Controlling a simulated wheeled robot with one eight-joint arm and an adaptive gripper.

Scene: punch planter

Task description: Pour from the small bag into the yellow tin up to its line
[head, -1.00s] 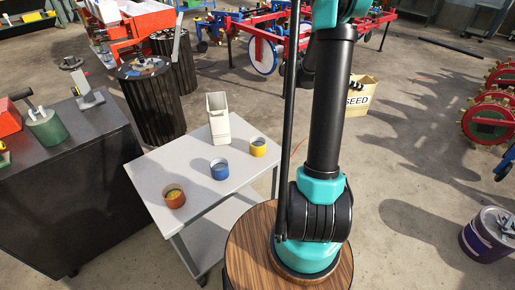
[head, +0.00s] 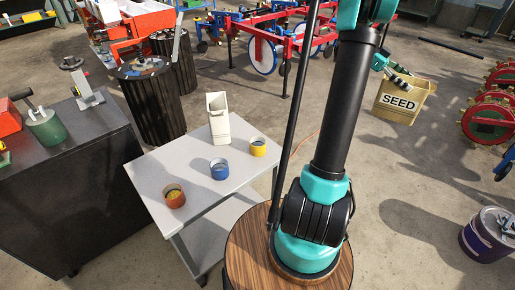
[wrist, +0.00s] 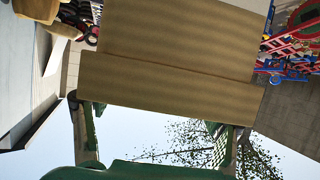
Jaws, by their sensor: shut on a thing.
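The small bag (head: 405,100) is tan paper marked SEED, at the right of my arm in the head view, roughly upright with a slight tilt. My gripper (head: 390,70) is shut on its top left side and holds it. In the wrist view the bag's brown face (wrist: 170,85) fills the middle, with my gripper's fingers (wrist: 157,125) at its edge. The bag's contents are hidden. The yellow tin (head: 258,147) stands upright on the grey table, left of my arm and well apart from the bag. Its line and fill level are too small to tell.
On the grey table (head: 150,172) also stand a blue tin (head: 219,171), an orange-brown tin (head: 174,197) with yellowish contents, and a tall off-white open container (head: 218,120) behind them. A dark cabinet (head: 70,190) is at the left. Red and blue machinery (head: 275,40) stands behind.

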